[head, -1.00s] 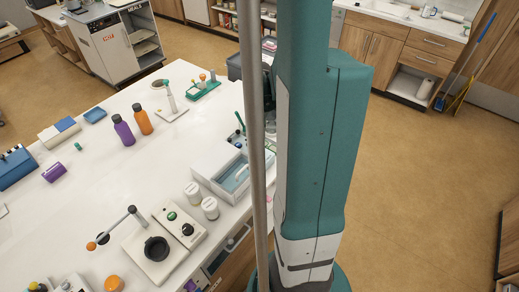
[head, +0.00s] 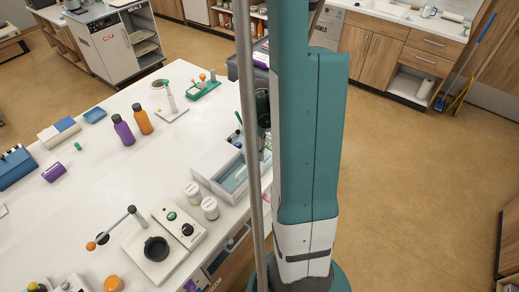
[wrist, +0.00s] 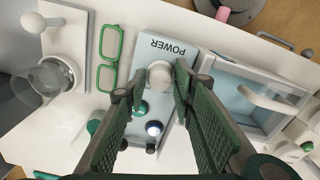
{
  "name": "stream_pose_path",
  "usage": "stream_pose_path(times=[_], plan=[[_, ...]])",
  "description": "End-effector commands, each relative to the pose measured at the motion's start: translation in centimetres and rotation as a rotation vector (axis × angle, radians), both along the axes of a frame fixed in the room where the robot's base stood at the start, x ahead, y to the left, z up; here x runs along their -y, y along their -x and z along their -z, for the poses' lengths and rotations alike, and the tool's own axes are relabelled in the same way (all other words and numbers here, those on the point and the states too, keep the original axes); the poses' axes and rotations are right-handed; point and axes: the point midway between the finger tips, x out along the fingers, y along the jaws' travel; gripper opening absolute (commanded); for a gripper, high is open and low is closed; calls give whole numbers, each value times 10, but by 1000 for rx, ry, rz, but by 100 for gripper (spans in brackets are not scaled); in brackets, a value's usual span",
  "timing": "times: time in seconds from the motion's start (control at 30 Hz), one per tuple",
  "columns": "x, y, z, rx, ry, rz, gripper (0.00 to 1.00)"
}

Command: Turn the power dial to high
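The power dial (wrist: 160,72) is a round white knob on a light blue panel (wrist: 180,50) marked POWER, upside down in the wrist view. My gripper (wrist: 158,80) is open, with one green-padded finger on each side of the dial in the picture. I cannot tell whether either finger touches it. The dial's setting marks are not readable. Below the dial on the same panel are a green button (wrist: 140,108) and a lit white-blue button (wrist: 154,128). In the head view my arm hides the gripper and the panel.
Beside the panel are green glasses (wrist: 109,58) and a blue tray box (wrist: 235,85) in the wrist view. The head view shows the white table (head: 110,175) with a purple bottle (head: 123,131), an orange bottle (head: 142,120) and white jars (head: 210,209). Floor at right is clear.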

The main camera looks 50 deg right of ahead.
Motion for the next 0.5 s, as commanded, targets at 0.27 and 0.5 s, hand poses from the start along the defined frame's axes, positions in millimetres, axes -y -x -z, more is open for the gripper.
stream_pose_path(times=[0.27,0.5], plan=[[0,0,0,0,0,0,26],[0,0,0,0,0,0,8]])
